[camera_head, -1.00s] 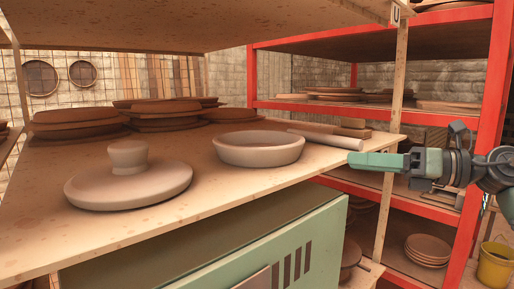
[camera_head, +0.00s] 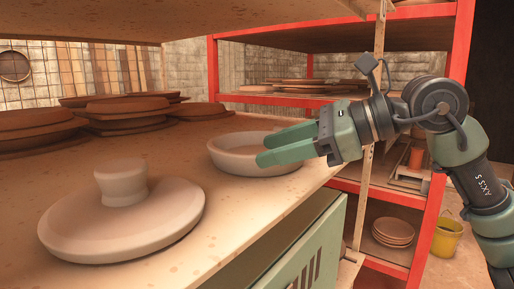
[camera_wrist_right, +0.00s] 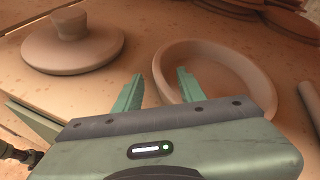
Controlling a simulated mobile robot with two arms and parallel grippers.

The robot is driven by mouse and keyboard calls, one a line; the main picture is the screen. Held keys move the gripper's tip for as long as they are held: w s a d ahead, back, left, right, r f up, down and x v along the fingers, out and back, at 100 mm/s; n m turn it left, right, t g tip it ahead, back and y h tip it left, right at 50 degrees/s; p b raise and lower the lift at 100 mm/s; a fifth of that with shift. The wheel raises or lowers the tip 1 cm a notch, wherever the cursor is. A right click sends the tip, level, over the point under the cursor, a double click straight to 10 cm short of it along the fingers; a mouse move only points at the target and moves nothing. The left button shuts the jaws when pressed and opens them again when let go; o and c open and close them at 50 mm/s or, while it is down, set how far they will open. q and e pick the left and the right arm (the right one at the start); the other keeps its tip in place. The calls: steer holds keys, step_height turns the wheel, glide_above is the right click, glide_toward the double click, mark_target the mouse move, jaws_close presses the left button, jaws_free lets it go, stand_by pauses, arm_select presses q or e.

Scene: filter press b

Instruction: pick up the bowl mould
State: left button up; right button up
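A shallow, hollow, pale clay dish with a thick rim (camera_head: 226,157), which looks like the bowl mould, sits upright on the wooden shelf in the head view. It also shows in the wrist view (camera_wrist_right: 262,82). My right gripper (camera_head: 263,150) is open and empty, reaching in from the right in front of the dish and hiding part of it. In the wrist view one finger lies outside the near rim and the other overlaps the dish's hollow; I cannot tell whether they touch it. My left gripper is not in view.
A knobbed pale disc (camera_head: 125,218) lies left of the dish. Stacks of brown discs (camera_head: 125,118) stand behind. A second shelf board (camera_head: 180,22) hangs overhead. A rod (camera_wrist_right: 311,103) lies beside the dish. A red rack (camera_head: 440,150) stands right.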

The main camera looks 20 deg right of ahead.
mark_target(227, 163)
steer(key=shift+w+a+f, duration=0.1)
steer(key=shift+w+a, duration=0.2)
steer(key=shift+a, duration=0.15)
steer(key=shift+w+a+f, duration=0.15)
steer(key=shift+w+a, duration=0.05)
steer(key=shift+a, duration=0.05)
steer(key=p+x, duration=0.3)
steer(key=x, duration=0.1)
steer(key=shift+w+a+f, duration=0.1)
steer(key=shift+w, duration=0.1)
steer(key=shift+w+a+f, duration=0.3)
steer(key=shift+a+f, duration=0.05)
steer(key=shift+d, duration=0.1)
jaws_close()
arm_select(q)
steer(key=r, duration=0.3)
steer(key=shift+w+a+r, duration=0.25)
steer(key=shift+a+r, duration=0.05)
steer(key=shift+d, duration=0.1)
arm_select(e)
steer(key=shift+s, duration=0.1)
